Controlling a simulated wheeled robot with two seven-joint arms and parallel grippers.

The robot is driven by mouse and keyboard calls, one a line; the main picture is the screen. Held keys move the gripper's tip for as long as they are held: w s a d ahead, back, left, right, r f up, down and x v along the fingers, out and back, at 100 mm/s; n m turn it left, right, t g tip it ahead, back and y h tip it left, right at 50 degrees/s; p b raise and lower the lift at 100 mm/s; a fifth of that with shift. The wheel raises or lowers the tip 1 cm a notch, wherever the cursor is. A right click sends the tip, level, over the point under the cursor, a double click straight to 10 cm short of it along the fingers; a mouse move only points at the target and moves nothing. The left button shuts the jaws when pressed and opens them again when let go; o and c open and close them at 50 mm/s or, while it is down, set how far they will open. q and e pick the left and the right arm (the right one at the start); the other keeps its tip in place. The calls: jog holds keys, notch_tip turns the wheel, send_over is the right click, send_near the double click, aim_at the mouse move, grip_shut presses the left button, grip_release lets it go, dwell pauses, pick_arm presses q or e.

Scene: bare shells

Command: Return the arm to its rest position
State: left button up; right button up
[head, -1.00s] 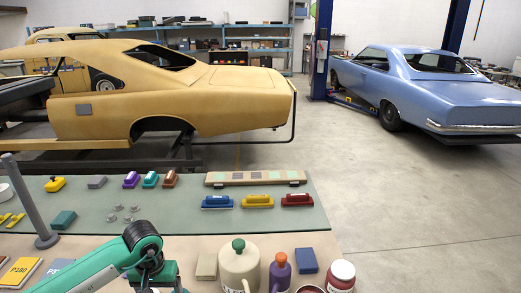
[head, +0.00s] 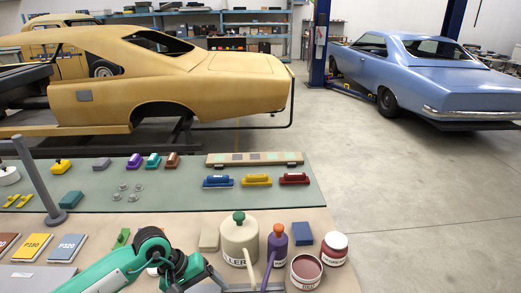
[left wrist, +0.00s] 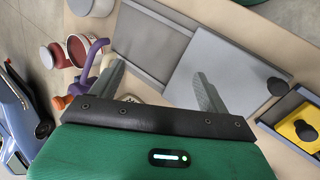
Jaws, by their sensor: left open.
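My left arm (head: 110,268), green with a black joint, comes in from the bottom left of the head view, over the front edge of the bench. My left gripper (left wrist: 158,82) shows in the left wrist view with its two grey fingers spread apart and nothing between them. Below the fingers lies a bench surface with a grey tray (left wrist: 150,42) and a light grey plate (left wrist: 220,70). The gripper's fingertips are not clear in the head view. My right gripper is in no view.
A grey post (head: 40,180) rises at the left. Sanding blocks (head: 256,180) line the mat.

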pick_arm(q)
jog(key=s+d+r+n+t+h, duration=0.1)
jog(key=s+d+r+n+h, duration=0.3)
jog(key=d+r+n+h, duration=0.6)
notch_tip(320, 180, up, 6)
jog(key=w+d+r+n+t+h, duration=0.1)
jog(key=w+d+n+t+h, duration=0.15)
jog(key=n+t, duration=0.5)
jog(key=w+a+n+t+y, duration=0.3)
jog(key=a+n+t+y, duration=0.7)
jog(key=n, duration=1.3)
jog(key=s+a+f+n+g+y, duration=0.2)
jog(key=a+f+n+y, duration=0.65)
jog(key=n, duration=0.45)
jog(key=s+a+f+n+g, duration=0.2)
jog(key=s+f+n+g, duration=0.5)
jog(key=s, duration=0.4)
jog(key=s+a+f+n+g, duration=0.1)
jog(key=s+f+n+g, duration=0.5)
jog(key=s+f, duration=0.45)
notch_tip(320, 180, down, 29)
jog(key=s+g, duration=0.1)
jog(key=s+a+f+g, duration=0.1)
jog(key=s+a+f, duration=0.2)
jog(key=s+f, duration=1.6)
notch_tip(320, 180, down, 2)
jog(key=shift+s+a, duration=0.2)
jog(key=shift+s, duration=0.1)
